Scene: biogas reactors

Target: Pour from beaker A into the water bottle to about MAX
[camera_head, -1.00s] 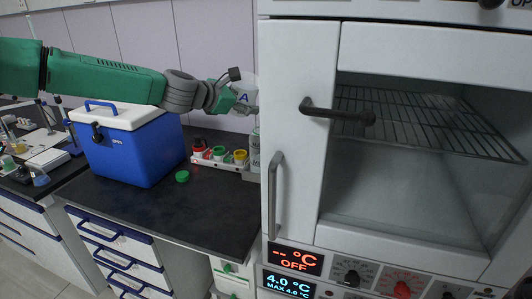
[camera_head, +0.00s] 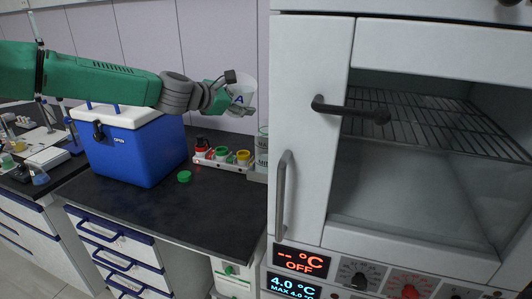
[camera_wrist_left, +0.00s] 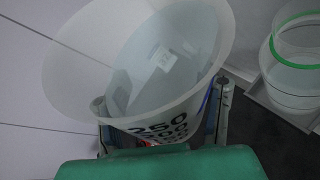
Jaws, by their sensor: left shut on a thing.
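Beaker A (camera_head: 242,93) is a translucent cup marked with a blue "A", held above the counter and tilted in the head view. My left gripper (camera_head: 222,97) is shut on it. In the left wrist view the beaker (camera_wrist_left: 150,95) fills the middle, with volume marks on its wall and what looks like clear liquid inside. The water bottle (camera_head: 262,150) is clear with markings and stands at the right end of the counter, partly hidden by the cabinet. In the left wrist view a clear vessel with a green ring (camera_wrist_left: 294,65), likely the bottle, is apart from the beaker. My right gripper is not in view.
A white rack (camera_head: 222,163) with red, green and yellow-topped containers stands beside the bottle. A blue cooler (camera_head: 138,150) is to the left. A green cap (camera_head: 184,176) lies on the dark counter. A white oven cabinet (camera_head: 309,120) with a protruding handle borders the right side.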

